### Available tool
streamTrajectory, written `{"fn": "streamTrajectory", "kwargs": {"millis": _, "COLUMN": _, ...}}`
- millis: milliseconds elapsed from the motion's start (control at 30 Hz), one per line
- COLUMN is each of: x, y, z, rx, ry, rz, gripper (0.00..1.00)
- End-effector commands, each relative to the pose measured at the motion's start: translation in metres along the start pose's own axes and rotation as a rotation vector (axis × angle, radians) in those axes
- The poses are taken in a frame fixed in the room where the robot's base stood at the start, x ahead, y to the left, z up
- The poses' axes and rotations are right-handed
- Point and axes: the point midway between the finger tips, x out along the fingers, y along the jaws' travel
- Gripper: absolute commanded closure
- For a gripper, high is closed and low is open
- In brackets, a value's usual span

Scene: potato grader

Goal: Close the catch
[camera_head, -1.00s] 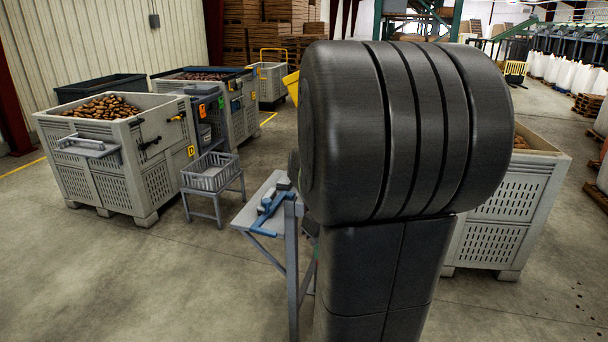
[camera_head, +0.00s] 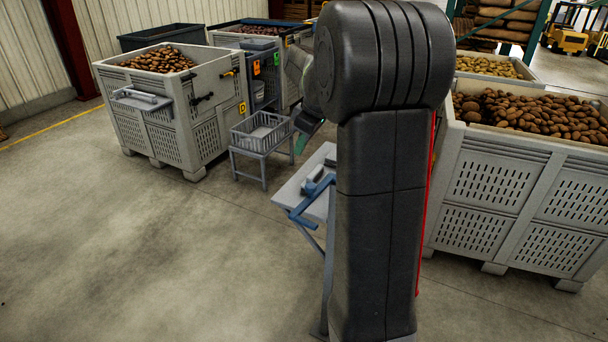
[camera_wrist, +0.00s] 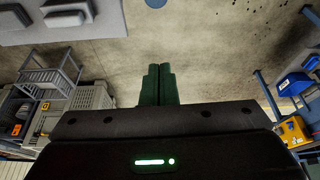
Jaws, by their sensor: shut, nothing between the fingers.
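A grey potato bin (camera_head: 170,128) stands at the left in the head view. Its right-hand side carries a black catch (camera_head: 202,98) and a yellow-handled fitting (camera_head: 229,73). They are too small to tell how each lever stands. My gripper (camera_wrist: 158,83) shows in the wrist view with its two dark green fingers together and empty, over bare floor. It is apart from the bin; the catch does not clearly show in the wrist view. In the head view my arm hides part of the middle.
A grey basket on a stand (camera_head: 261,132) is right of the bin. A small table (camera_head: 318,205) with blue and grey items stands partly behind my arm. A large potato bin (camera_head: 515,190) is at the right. The floor (camera_head: 130,260) at front left is clear.

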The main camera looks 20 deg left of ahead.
Motion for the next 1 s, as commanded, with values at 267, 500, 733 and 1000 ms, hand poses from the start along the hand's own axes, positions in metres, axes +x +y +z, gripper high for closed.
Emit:
{"fn": "streamTrajectory", "kwargs": {"millis": 267, "x": 0.026, "y": -0.001, "z": 0.001, "rx": 0.002, "ry": -0.003, "rz": -0.004, "gripper": 1.00}}
{"fn": "streamTrajectory", "kwargs": {"millis": 500, "x": 0.077, "y": -0.001, "z": 0.001, "rx": 0.001, "ry": -0.005, "rz": -0.004, "gripper": 1.00}}
{"fn": "streamTrajectory", "kwargs": {"millis": 733, "x": 0.093, "y": 0.000, "z": 0.019, "rx": 0.006, "ry": -0.001, "rz": 0.000, "gripper": 1.00}}
{"fn": "streamTrajectory", "kwargs": {"millis": 1000, "x": 0.091, "y": 0.000, "z": 0.039, "rx": 0.002, "ry": -0.001, "rz": 0.001, "gripper": 1.00}}
